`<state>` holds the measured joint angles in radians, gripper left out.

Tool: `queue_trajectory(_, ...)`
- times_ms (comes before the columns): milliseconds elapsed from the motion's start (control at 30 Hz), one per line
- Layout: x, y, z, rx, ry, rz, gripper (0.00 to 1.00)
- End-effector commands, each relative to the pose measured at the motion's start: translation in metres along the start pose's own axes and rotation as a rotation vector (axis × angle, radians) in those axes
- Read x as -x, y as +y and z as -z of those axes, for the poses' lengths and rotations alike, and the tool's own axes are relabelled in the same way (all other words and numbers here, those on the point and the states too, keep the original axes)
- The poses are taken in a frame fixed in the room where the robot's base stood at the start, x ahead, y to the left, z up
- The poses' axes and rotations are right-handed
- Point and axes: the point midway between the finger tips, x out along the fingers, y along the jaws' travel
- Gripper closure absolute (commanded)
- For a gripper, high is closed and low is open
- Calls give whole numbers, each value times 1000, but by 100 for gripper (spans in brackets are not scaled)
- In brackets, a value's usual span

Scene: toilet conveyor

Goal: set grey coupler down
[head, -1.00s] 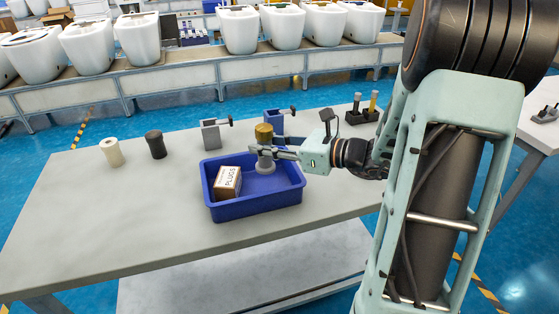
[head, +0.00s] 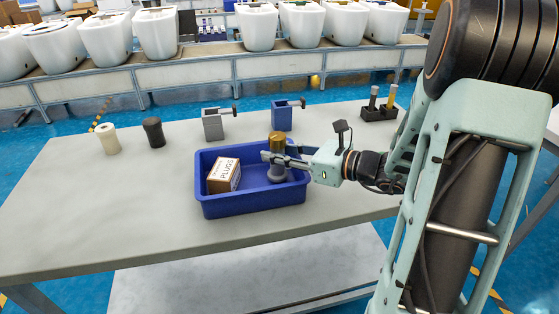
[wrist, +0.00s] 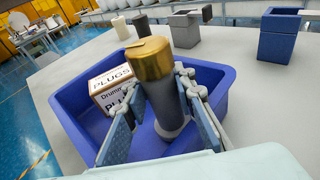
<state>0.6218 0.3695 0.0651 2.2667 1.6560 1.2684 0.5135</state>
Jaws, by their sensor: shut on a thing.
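The grey coupler (head: 277,173) is an upright grey cylinder with a gold upper part (head: 277,146). My gripper (head: 275,159) is shut on it from the right, with the gold part standing above the fingers. The coupler is inside the right part of the blue bin (head: 250,208). In the wrist view, the coupler (wrist: 165,103) stands between the two finger pads. Its lower end is low in the bin; I cannot tell whether it touches the floor.
A brown box marked PLUGS (head: 223,175) fills the bin's left part. Behind the bin stand a grey holder (head: 212,127) and a blue holder (head: 281,117). White (head: 109,140) and black (head: 153,133) cylinders stand left. The table's front left is clear.

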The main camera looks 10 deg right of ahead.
Motion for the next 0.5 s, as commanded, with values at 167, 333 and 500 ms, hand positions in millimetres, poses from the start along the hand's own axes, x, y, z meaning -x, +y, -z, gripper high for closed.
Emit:
queue_trajectory(167,-2,1,8,1,-1,1,100)
queue_trajectory(333,-2,1,7,1,-1,1,100)
queue_trajectory(500,-3,2,12,0,0,1,74)
